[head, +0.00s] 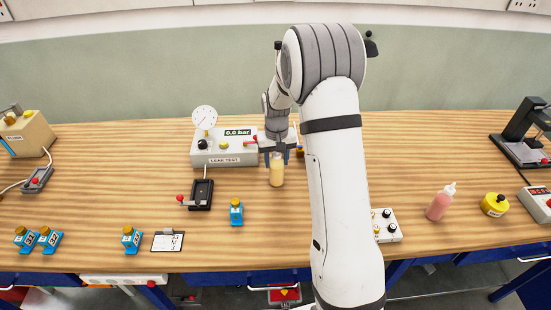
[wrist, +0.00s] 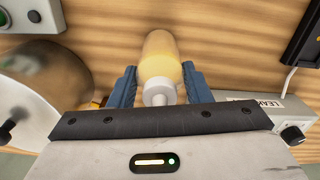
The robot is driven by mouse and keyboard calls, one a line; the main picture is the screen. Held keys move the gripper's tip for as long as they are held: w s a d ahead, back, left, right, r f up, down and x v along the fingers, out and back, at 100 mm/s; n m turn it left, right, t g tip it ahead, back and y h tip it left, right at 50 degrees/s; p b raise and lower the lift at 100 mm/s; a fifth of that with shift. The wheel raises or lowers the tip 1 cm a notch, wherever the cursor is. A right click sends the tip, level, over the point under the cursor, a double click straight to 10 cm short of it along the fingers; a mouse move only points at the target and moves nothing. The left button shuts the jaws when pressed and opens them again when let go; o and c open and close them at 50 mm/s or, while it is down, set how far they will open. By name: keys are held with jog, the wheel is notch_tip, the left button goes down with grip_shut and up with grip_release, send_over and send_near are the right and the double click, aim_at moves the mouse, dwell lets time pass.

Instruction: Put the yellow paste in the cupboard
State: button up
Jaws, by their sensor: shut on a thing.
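The yellow paste is a pale yellow bottle with a whitish cap and nozzle. In the head view the yellow paste bottle (head: 276,172) is upright in front of the leak test box, at the middle of the bench. My gripper (head: 277,153) is above it, shut on its upper part. In the wrist view the blue fingers of my gripper (wrist: 155,88) lie on both sides of the yellow bottle (wrist: 160,58). I cannot tell whether its base touches the bench. No cupboard can be made out for certain.
The leak test box (head: 222,158) with a gauge stands just behind left. A black lever device (head: 201,194) and a blue block (head: 236,212) are near. A pink bottle (head: 440,202) and a yellow round container (head: 495,205) stand right. My arm hides part of the bench.

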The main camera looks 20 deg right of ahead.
jog(key=shift+f, duration=0.25)
jog(key=o, duration=1.1)
jog(key=shift+r, duration=0.1)
jog(key=shift+o, duration=0.2)
